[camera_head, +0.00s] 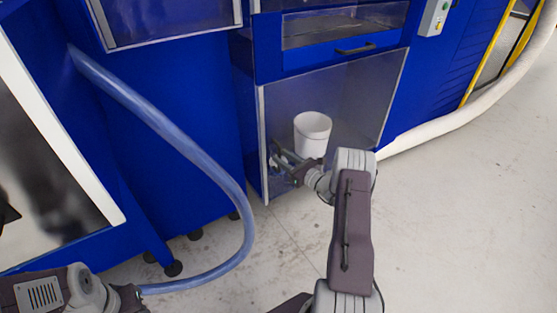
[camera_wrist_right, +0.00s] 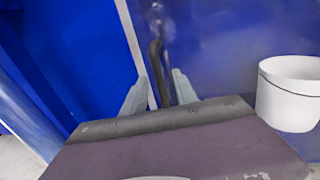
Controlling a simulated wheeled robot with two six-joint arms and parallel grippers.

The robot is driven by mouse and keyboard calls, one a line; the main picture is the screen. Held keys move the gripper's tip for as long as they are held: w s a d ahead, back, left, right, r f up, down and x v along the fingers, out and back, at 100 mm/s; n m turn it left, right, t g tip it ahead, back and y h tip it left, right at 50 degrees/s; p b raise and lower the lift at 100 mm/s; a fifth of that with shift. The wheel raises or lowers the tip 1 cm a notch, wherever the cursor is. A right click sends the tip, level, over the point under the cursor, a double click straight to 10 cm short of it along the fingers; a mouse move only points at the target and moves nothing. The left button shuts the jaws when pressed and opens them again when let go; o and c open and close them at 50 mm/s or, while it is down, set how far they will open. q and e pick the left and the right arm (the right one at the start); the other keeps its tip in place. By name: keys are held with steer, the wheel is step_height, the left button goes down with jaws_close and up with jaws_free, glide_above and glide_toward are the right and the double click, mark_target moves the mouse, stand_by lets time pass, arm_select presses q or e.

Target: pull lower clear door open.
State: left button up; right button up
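The lower clear door (camera_head: 355,95) is a see-through panel with a metal edge on the blue machine, and it looks closed. My right gripper (camera_head: 277,160) is at the lower left part of this door. In the right wrist view the gripper (camera_wrist_right: 158,88) has its two pale fingers apart, with a dark upright door handle (camera_wrist_right: 157,65) between them. A gap seems to show on each side of the handle; contact cannot be told. My left gripper (camera_head: 130,297) is low at the left of the head view, and its fingers cannot be made out.
A drawer with a dark handle (camera_head: 355,49) is above the door. A blue hose (camera_head: 190,150) hangs at left. A white hose (camera_head: 450,122) runs right. The floor (camera_head: 460,220) in front is clear.

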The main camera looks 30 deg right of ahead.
steer(key=shift+x, duration=1.05)
jaws_close()
stand_by(0.6)
